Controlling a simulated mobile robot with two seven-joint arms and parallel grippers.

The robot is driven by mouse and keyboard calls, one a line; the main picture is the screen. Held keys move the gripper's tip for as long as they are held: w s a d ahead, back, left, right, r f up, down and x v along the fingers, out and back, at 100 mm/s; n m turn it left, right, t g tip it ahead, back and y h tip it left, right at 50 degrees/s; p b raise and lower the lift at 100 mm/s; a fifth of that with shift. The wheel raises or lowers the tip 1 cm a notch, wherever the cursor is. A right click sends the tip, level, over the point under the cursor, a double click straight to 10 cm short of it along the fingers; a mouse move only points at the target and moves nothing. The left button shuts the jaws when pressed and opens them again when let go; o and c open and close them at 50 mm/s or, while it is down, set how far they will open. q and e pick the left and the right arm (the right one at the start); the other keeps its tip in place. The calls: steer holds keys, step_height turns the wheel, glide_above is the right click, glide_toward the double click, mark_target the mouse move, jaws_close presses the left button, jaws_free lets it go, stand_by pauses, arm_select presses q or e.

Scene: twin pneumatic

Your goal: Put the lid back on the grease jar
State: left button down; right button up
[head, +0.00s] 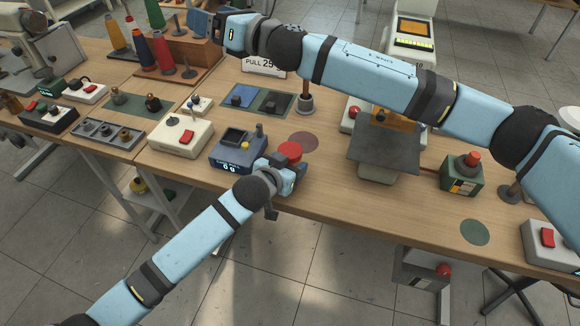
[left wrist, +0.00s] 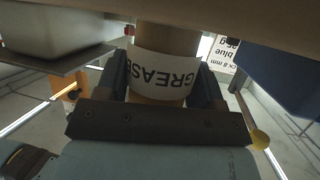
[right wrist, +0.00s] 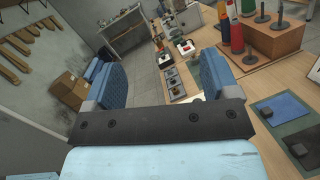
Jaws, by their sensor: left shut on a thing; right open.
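My left gripper (head: 292,172) is shut on the grease jar, a tan cylinder with a white GREASE label (left wrist: 165,70) between the two fingers in the left wrist view. In the head view a round red top (head: 290,150) shows at this gripper, near the table's front edge. I cannot tell whether that red top is the lid or part of the jar. No separate lid can be made out. My right gripper (head: 235,33) is open and empty, raised over the back left of the table; its spread fingers show in the right wrist view (right wrist: 158,80).
A brownish-red round spot (head: 306,140) lies flat just behind the jar. A blue-grey device (head: 236,152) stands close to its left. A dark tilted plate (head: 385,150) and a green box with a red button (head: 462,175) stand to the right. A wooden spool rack (head: 185,62) is at the back left.

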steer(key=s+a+f+n+g, duration=0.2)
steer(key=s+n+g, duration=0.65)
steer(key=n, duration=0.35)
steer(key=n+g+h, duration=0.1)
steer(key=n+h, duration=1.1)
steer(key=h, duration=0.5)
glide_above(290, 150)
step_height(290, 150, down, 16)
steer(key=shift+f, duration=0.15)
steer(key=shift+f, duration=4.05)
